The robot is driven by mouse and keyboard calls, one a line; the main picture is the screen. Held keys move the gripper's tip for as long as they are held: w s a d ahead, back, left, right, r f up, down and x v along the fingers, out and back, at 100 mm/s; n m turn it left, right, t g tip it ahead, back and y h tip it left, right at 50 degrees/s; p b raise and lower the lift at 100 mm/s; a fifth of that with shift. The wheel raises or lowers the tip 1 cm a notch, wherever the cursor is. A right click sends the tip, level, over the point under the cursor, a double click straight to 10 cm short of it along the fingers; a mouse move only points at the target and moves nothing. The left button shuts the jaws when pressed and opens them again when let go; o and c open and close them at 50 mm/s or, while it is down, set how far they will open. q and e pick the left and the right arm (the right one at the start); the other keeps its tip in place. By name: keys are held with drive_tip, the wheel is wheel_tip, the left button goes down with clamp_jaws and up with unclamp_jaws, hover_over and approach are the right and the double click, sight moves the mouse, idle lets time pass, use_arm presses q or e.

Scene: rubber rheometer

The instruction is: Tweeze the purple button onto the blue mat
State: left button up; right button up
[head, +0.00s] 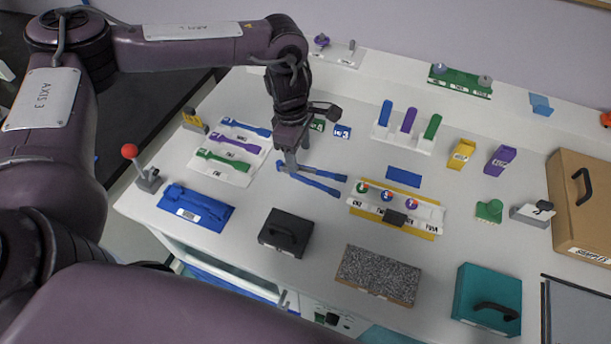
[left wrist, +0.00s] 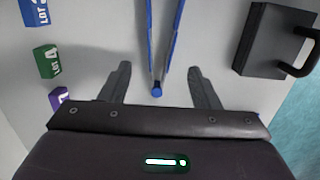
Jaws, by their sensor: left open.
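Blue tweezers (head: 318,178) lie on the white table in the head view, their two arms spread in a V. My left gripper (head: 290,162) is over their joined end. In the left wrist view the tweezers (left wrist: 157,88) run between my open left fingers (left wrist: 161,85), apart from both. A white tray (head: 432,214) on a yellow base holds small round buttons; the rightmost (head: 412,203) looks purplish, but its colour is hard to tell. A flat blue mat (head: 403,176) lies just behind the tray. My right gripper is not in view.
A black handled box (head: 286,232), a speckled block (head: 378,275) and a teal box (head: 488,298) stand in front. Coloured tweezer-like tools lie on a white rack (head: 228,155) at left, near a blue tray (head: 196,208). Upright coloured posts (head: 408,120) stand behind.

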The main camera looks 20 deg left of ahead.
sight(301, 169)
use_arm(q)
drive_tip(key=f+b, duration=0.1)
drive_tip(key=f, duration=0.1)
drive_tip(key=f+b, duration=0.1)
drive_tip(key=f, duration=0.1)
drive_tip(key=f+b, duration=0.2)
drive_tip(key=shift+d+f, duration=0.25)
drive_tip(key=shift+d, duration=0.1)
drive_tip(key=shift+c, duration=0.3)
drive_tip(key=c, duration=0.7)
drive_tip(key=shift+o, duration=0.2)
wheel_tip(301, 169, up, 12)
drive_tip(key=p, duration=0.9)
